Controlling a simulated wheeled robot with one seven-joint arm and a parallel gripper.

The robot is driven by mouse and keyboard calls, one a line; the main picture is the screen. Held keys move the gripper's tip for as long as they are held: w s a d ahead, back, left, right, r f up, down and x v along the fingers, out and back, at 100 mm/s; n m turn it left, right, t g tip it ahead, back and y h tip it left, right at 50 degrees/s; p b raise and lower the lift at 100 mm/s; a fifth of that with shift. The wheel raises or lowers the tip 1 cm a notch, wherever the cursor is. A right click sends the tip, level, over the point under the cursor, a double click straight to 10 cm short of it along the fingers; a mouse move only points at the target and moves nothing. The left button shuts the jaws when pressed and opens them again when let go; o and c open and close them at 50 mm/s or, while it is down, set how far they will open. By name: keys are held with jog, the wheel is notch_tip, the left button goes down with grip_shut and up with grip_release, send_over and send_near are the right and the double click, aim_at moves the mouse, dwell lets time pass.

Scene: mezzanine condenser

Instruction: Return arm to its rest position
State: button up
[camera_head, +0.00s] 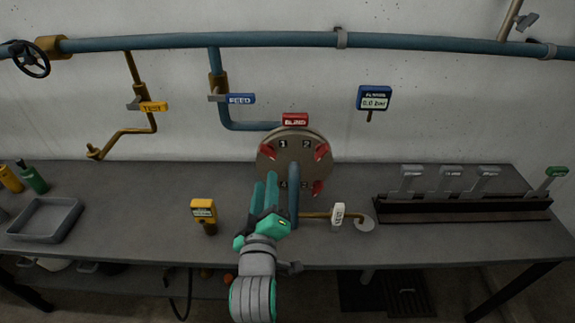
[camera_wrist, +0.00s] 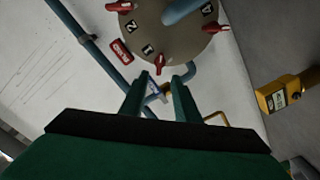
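My gripper (camera_head: 265,182) is raised over the front middle of the bench, in front of the lower left part of the round flange plate (camera_head: 270,155). In the wrist view my gripper (camera_wrist: 161,76) has its two green fingers apart with nothing held between them. The plate shows in the wrist view (camera_wrist: 180,42) beyond the fingertips, with red clamps and number labels around its rim. My gripper hides part of the plate's lower left in the head view. I cannot tell the exact gap between fingers and plate.
A yellow meter (camera_head: 203,212) stands left of my gripper. A white-tagged vent valve (camera_head: 338,214) and a blue pipe (camera_head: 293,195) are close on the right. A rack (camera_head: 460,208) with grey-tagged parts is farther right; a grey tray (camera_head: 45,220) is far left. The bench between meter and tray is clear.

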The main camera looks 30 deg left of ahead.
jog(key=s+d+f+m+h, duration=0.3)
jog(key=s+d+f+m, duration=0.15)
jog(key=d+f, duration=0.4)
jog(key=s+d+f+m+h, duration=0.25)
jog(key=d+f+m, duration=0.25)
jog(key=d+f, duration=0.4)
jog(key=s+d+f+m+h, duration=0.2)
jog(key=s+d+f+m, duration=0.1)
jog(key=s+d, duration=0.4)
jog(key=s+d+f+m+h, duration=0.1)
jog(key=s+d+f+m, duration=0.2)
jog(key=s, duration=1)
jog(key=d, duration=0.3)
jog(key=shift+d+f+h, duration=0.3)
jog(key=shift+d+h, duration=0.05)
